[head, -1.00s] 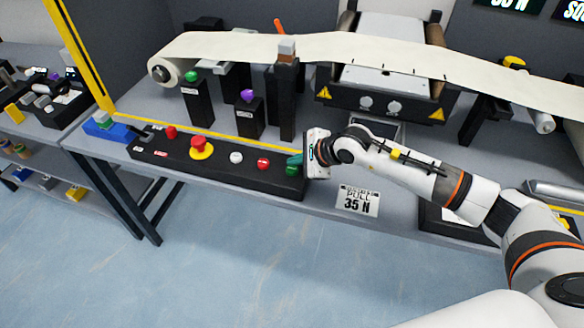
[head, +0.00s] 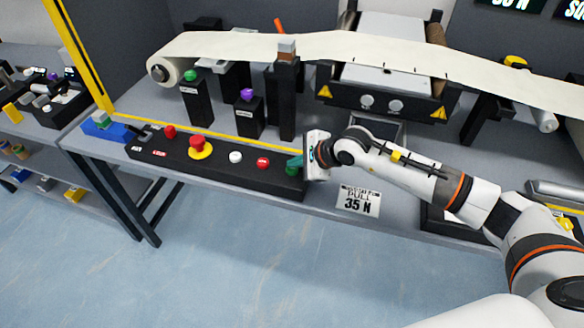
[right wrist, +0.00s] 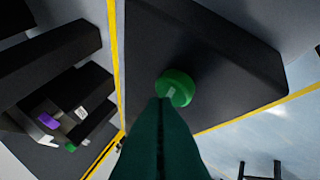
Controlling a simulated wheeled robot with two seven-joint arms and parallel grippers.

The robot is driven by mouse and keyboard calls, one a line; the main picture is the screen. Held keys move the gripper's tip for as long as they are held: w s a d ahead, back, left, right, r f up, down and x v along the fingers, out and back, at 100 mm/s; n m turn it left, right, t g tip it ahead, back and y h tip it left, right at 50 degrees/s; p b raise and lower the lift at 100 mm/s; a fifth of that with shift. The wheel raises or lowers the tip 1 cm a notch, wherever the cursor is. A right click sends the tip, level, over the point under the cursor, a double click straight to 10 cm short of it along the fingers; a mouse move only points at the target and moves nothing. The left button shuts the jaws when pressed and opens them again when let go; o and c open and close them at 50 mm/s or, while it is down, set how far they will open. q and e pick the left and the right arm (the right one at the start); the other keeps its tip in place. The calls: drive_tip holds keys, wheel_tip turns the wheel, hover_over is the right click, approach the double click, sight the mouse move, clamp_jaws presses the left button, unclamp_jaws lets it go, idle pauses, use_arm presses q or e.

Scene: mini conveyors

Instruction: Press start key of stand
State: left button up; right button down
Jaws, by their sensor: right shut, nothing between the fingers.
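The black control box (head: 215,160) lies along the front edge of the bench. It carries several keys: red ones, a red mushroom button on a yellow ring (head: 200,147), a white key (head: 236,157) and a green key (head: 291,169) at its right end. My right gripper (head: 294,161) is shut and empty, its green fingertips over the green key. In the right wrist view the green key (right wrist: 176,87) is right beyond the fingertips (right wrist: 161,102); I cannot tell whether they touch it. My left gripper is not in view.
A paper web (head: 330,46) runs over rollers behind the box. Black posts with a green knob (head: 191,76) and a purple knob (head: 247,95) stand behind it. A blue block (head: 108,130) lies at left.

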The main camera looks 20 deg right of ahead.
sight(296, 171)
drive_tip(key=shift+f+b, duration=0.45)
drive_tip(key=shift+b, duration=0.05)
drive_tip(key=shift+r, duration=0.2)
idle(0.5)
drive_tip(key=shift+r+p, duration=0.4)
drive_tip(key=shift+r, duration=0.3)
drive_tip(key=shift+r, duration=0.15)
drive_tip(key=shift+r+p, duration=1.25)
drive_tip(key=shift+r, duration=1.15)
